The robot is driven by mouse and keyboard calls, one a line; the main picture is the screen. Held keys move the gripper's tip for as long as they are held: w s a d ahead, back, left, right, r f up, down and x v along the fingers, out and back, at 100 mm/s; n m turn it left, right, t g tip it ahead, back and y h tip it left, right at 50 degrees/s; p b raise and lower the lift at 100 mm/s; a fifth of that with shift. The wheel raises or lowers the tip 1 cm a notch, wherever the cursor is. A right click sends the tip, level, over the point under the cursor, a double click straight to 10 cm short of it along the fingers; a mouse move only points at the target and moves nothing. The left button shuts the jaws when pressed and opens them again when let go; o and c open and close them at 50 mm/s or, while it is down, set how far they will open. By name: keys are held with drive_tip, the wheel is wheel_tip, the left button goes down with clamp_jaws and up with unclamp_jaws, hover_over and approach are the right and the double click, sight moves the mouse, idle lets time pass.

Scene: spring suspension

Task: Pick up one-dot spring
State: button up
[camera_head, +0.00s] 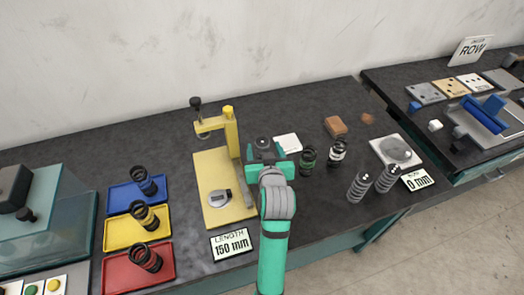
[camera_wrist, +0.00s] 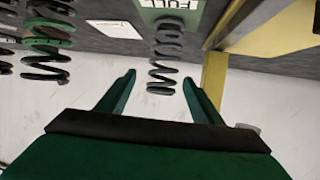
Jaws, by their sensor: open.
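My gripper (camera_head: 267,154) is open over the middle of the bench, just right of the yellow press. In the wrist view its two green fingers (camera_wrist: 159,77) are apart, and a dark spring (camera_wrist: 164,60) shows in the gap between and beyond the fingertips. I cannot tell whether it is within their reach. In the head view my gripper mostly hides that spot. To its right stand a spring with a green band (camera_head: 307,160), also at left in the wrist view (camera_wrist: 46,50), and a spring with a white band (camera_head: 337,153). Dot marks are too small to read.
The yellow press (camera_head: 212,190) stands close on the left. Dark springs stand on blue (camera_head: 120,201), yellow (camera_head: 118,236) and red trays (camera_head: 118,278). Two grey springs (camera_head: 359,187) (camera_head: 387,178) stand near the right edge beside a scale (camera_head: 396,150). A "150 mm" display (camera_head: 231,244) is in front.

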drive_tip(key=shift+x, duration=3.15)
drive_tip(key=shift+a, duration=0.2)
drive_tip(key=c, duration=1.2)
drive_tip(key=shift+c, duration=0.5)
drive_tip(key=shift+w, duration=0.1)
